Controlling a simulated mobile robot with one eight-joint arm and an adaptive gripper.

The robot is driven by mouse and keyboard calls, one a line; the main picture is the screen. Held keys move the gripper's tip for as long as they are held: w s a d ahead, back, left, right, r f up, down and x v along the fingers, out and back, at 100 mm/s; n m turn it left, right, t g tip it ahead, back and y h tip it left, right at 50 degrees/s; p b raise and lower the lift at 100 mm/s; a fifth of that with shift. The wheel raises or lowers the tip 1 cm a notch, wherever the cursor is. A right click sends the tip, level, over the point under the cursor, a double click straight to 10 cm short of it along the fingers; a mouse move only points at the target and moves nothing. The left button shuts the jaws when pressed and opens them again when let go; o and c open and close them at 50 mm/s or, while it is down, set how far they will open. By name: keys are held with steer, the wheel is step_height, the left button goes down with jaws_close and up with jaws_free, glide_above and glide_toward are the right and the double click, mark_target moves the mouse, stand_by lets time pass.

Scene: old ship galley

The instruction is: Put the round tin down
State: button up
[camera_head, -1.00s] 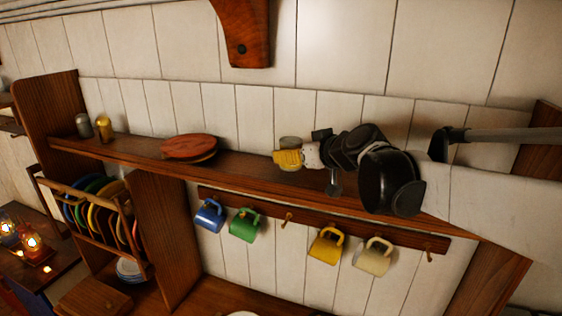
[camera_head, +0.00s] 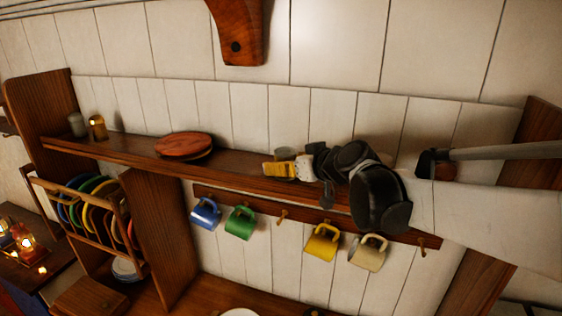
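My gripper reaches in from the right along the shelf, with pale and black parts behind the yellow end. It appears shut on the tin, as the two move together. The tin looks at or just above the shelf top; I cannot tell whether it touches.
A round wooden board (camera_head: 183,145) lies left of my gripper on the shelf. Two small shakers (camera_head: 97,127) stand at the far left. Several mugs (camera_head: 321,243) hang below. A plate rack (camera_head: 90,205) stands at left. Bare shelf lies between board and gripper.

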steer(key=shift+r, duration=0.25)
steer(key=b+v, duration=0.1)
steer(key=v, duration=1.1)
